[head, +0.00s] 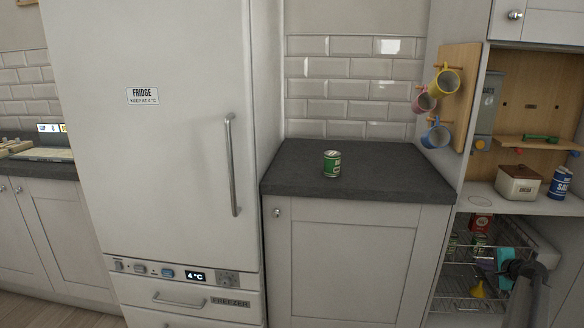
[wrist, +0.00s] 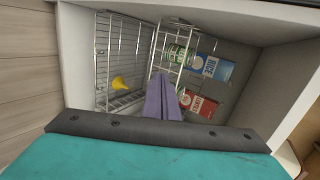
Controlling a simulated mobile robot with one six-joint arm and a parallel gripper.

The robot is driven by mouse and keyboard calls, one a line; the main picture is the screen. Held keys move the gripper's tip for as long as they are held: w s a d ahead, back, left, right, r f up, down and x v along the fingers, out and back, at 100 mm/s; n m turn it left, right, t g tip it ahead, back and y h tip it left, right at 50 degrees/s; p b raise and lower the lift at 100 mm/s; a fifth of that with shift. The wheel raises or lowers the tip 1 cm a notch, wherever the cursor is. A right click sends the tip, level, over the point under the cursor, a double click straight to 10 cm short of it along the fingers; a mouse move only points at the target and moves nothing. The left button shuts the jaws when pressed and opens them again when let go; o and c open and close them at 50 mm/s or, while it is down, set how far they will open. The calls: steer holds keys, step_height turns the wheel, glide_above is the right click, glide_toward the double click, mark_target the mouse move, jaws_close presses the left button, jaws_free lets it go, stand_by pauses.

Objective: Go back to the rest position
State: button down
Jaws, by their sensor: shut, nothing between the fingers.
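My gripper (head: 484,263) shows at the lower right of the head view, in front of the wire pull-out rack below the side counter. Its teal body and dark arm link cover part of the rack. In the wrist view the two purple fingers of my gripper (wrist: 164,82) are pressed together with nothing between them. They point into the rack (wrist: 118,98). Past the fingertips a green can (wrist: 178,53), a blue box labelled rice (wrist: 212,67) and a red box (wrist: 199,105) sit in the rack. A yellow funnel-like thing (wrist: 121,82) is to the left.
A green can (head: 332,164) stands on the slate worktop (head: 385,170), which is otherwise clear. Mugs hang on a wooden board (head: 458,95) to its right. A bread-box-like container (head: 518,184) and a blue salt tin (head: 561,182) stand on the side counter. The fridge (head: 160,130) stands left.

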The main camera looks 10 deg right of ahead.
steer(key=s+a+f+n+g+y+p, duration=0.1)
steer(key=a+f+n+g+y+p, duration=0.15)
steer(key=a+f, duration=0.9)
steer(key=s+a+f+n+g+y+p, duration=0.15)
steer(key=a+f+n, duration=0.25)
steer(key=a, duration=1.4)
steer(key=s+a+f+n+g+y+p, duration=0.1)
steer(key=a+f+n+g+y+p, duration=0.15)
steer(key=a+f, duration=0.8)
steer(key=s+a+f+n+g+h+p, duration=0.15)
steer(key=s+a+n+g+p, duration=0.35)
steer(key=s+a, duration=1.3)
steer(key=s+a+n+g+h+p, duration=0.1)
steer(key=s+a+n+g, duration=0.1)
steer(key=s, duration=0.6)
steer(key=s+a+n+g+h+p, duration=0.1)
steer(key=s+a+n+g, duration=0.2)
steer(key=s+a, duration=0.3)
steer(key=shift+s+r+n, duration=0.35)
steer(key=shift+s+n, duration=0.45)
steer(key=shift+s, duration=0.25)
steer(key=shift+d, duration=0.15)
